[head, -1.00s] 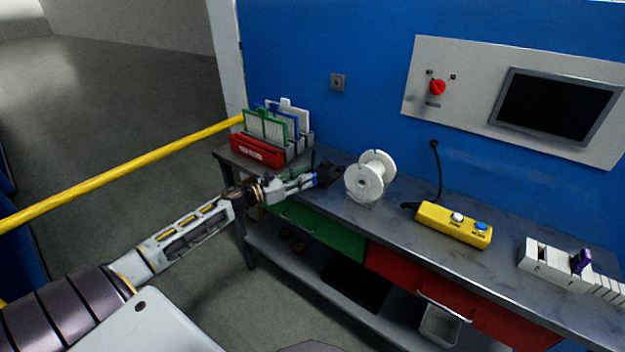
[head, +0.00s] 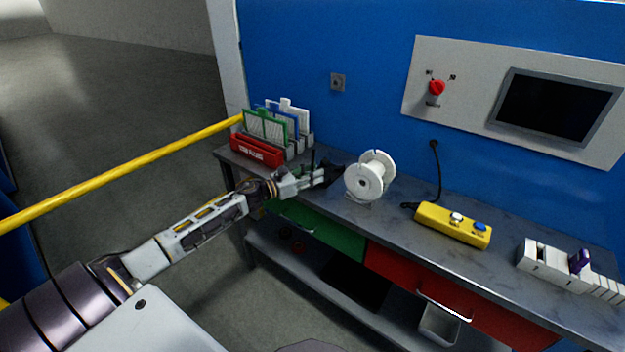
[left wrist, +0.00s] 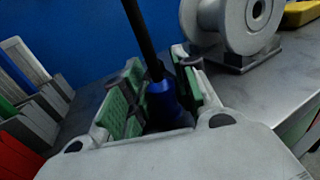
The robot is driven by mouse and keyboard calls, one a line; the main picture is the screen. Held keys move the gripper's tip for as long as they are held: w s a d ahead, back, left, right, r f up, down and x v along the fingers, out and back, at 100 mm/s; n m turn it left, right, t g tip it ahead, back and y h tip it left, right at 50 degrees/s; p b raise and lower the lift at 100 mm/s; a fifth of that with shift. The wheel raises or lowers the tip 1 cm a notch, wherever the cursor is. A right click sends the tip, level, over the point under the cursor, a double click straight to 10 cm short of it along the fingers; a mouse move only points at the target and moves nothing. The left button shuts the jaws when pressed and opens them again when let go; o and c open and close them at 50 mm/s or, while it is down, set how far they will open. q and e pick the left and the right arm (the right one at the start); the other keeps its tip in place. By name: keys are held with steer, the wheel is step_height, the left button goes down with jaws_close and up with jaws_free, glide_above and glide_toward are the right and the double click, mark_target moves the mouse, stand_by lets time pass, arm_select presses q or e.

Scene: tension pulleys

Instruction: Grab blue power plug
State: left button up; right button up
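The blue power plug (left wrist: 162,102) stands between the two green-padded fingers of my left gripper (left wrist: 158,88) in the left wrist view, with a black cable rising from its top. One finger is on each side of it, close to its sides. Whether both pads press on it cannot be made out. In the head view my left gripper (head: 328,176) is low over the workbench, left of the white spool; the fingers look dark and hide the plug. Only a thin dark upright line, likely the cable, shows there. My right gripper is in neither view.
The white spool (head: 369,177) stands close right of the gripper. A red rack (head: 257,151) with upright panels is behind left. A yellow control box (head: 454,225) and white blocks (head: 550,265) lie farther right on the workbench (head: 385,218). A blue wall (head: 380,100) stands behind.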

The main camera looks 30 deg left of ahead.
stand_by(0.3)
arm_select(q)
jaws_close()
steer(key=shift+r, duration=0.15)
steer(key=shift+r, duration=0.55)
step_height(320, 180, up, 8)
steer(key=shift+r+p, duration=0.1)
steer(key=shift+p, duration=0.25)
steer(key=shift+r, duration=0.25)
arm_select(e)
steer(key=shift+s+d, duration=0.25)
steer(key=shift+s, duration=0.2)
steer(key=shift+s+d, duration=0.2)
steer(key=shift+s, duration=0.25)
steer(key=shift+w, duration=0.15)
